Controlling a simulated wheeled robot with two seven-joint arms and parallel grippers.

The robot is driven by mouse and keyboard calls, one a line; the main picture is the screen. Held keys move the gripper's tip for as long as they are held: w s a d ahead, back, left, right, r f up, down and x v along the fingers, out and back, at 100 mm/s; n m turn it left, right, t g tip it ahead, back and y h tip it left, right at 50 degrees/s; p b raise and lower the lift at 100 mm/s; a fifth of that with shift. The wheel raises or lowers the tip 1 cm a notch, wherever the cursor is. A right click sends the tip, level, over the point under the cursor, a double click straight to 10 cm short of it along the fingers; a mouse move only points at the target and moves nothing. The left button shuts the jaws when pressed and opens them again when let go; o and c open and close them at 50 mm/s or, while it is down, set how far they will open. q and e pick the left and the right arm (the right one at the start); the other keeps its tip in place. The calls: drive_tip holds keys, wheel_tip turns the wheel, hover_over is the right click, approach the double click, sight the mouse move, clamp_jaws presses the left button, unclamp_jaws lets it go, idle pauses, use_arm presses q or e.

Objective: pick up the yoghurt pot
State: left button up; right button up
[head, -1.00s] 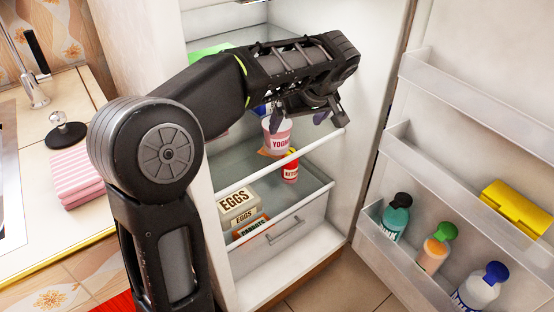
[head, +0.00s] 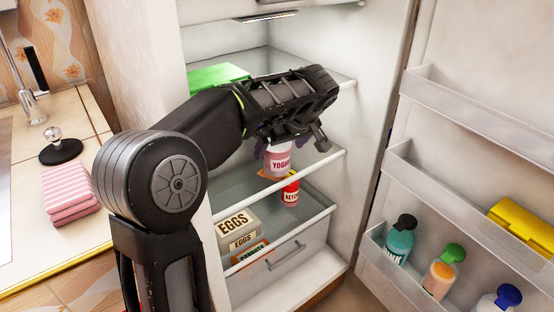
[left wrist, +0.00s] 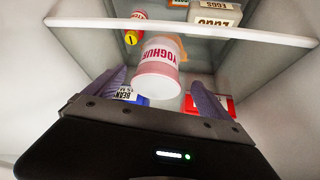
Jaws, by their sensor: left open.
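The yoghurt pot (head: 277,160) is a pink and white cup with a "YOGHURT" label. It stands on a fridge shelf, just below my left gripper (head: 290,143) in the head view. In the left wrist view the yoghurt pot (left wrist: 159,68) shows upside down, ahead of and between the two purple fingertips of my left gripper (left wrist: 161,90). The gripper is open and empty, with the fingers spread to either side of the pot's line. I cannot tell whether a finger touches the pot. My right gripper is not in view.
A ketchup bottle (head: 290,190) and egg boxes (head: 236,226) sit lower down. A green box (head: 218,75) is on the upper shelf. The shelf's white front edge (head: 330,155) runs near the gripper. The open door holds bottles (head: 400,240) and a yellow box (head: 522,228).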

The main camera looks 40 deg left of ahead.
use_arm(q)
drive_tip(key=shift+f, duration=0.1)
drive_tip(key=b+x, duration=0.1)
drive_tip(key=x, duration=0.3)
drive_tip(key=shift+w+f+b, duration=0.1)
drive_tip(key=shift+w+b, duration=0.1)
drive_tip(key=shift+b, duration=0.2)
drive_tip(key=shift+w+a+f, duration=0.15)
drive_tip(key=shift+a+f, duration=0.1)
drive_tip(key=shift+f, duration=0.15)
drive_tip(key=shift+c, duration=0.2)
drive_tip(key=shift+r, duration=0.1)
drive_tip(key=c, duration=1.7)
